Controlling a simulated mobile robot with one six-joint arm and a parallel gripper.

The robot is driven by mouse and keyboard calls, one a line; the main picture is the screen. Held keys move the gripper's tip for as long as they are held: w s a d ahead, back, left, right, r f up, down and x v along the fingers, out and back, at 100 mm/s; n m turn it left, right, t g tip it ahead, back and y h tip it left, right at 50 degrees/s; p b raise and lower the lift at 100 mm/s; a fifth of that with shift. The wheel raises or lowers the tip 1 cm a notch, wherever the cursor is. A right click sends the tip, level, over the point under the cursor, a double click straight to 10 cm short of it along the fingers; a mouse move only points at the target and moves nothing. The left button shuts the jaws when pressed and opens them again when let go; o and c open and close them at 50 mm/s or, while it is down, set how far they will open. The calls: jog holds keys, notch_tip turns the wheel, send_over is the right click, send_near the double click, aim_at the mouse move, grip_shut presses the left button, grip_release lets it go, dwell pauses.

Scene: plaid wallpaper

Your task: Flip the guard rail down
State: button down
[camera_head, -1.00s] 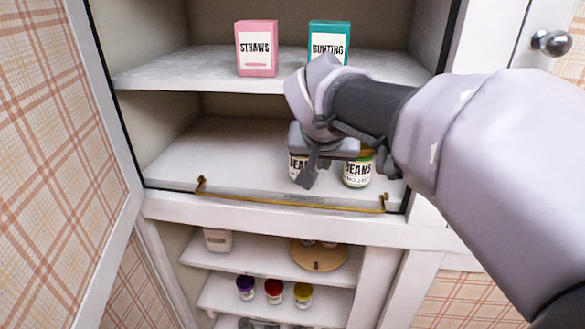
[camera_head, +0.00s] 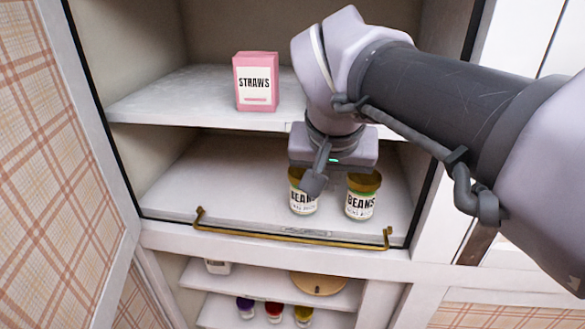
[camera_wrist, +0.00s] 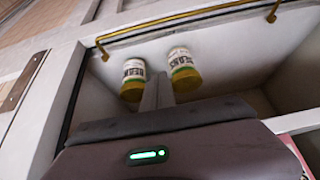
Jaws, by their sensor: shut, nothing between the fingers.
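The guard rail (camera_head: 290,238) is a thin brass bar along the front edge of the middle shelf, with a short upturned end post at each side. In the wrist view the guard rail (camera_wrist: 180,22) runs along the top. My gripper (camera_head: 313,186) is shut and empty, pointing down just in front of the left bean jar, behind and above the rail. In the wrist view my gripper's fingers (camera_wrist: 158,92) show between the two jars. My gripper is apart from the rail. I cannot tell whether it touches a jar.
Two bean jars, the left one (camera_head: 304,200) and the right one (camera_head: 361,200), stand on the middle shelf (camera_head: 215,175). A pink straws box (camera_head: 256,85) is on the upper shelf. Lower shelves hold several small jars. The middle shelf's left side is clear.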

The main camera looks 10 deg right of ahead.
jog(key=s+f+y+b, duration=0.1)
jog(key=s+f+b, duration=0.4)
jog(key=f+b, duration=0.5)
jog(key=s+f+y+b, duration=0.1)
jog(key=s+f+b, duration=0.5)
jog(key=f+b, duration=0.5)
jog(key=s+f+m+y+b, duration=0.1)
jog(key=s+f+b, duration=0.4)
jog(key=f, duration=1.8)
jog(key=b, duration=0.5)
jog(key=shift+s+a+b, duration=0.15)
jog(key=shift+a+b, duration=0.2)
jog(key=shift+b, duration=0.05)
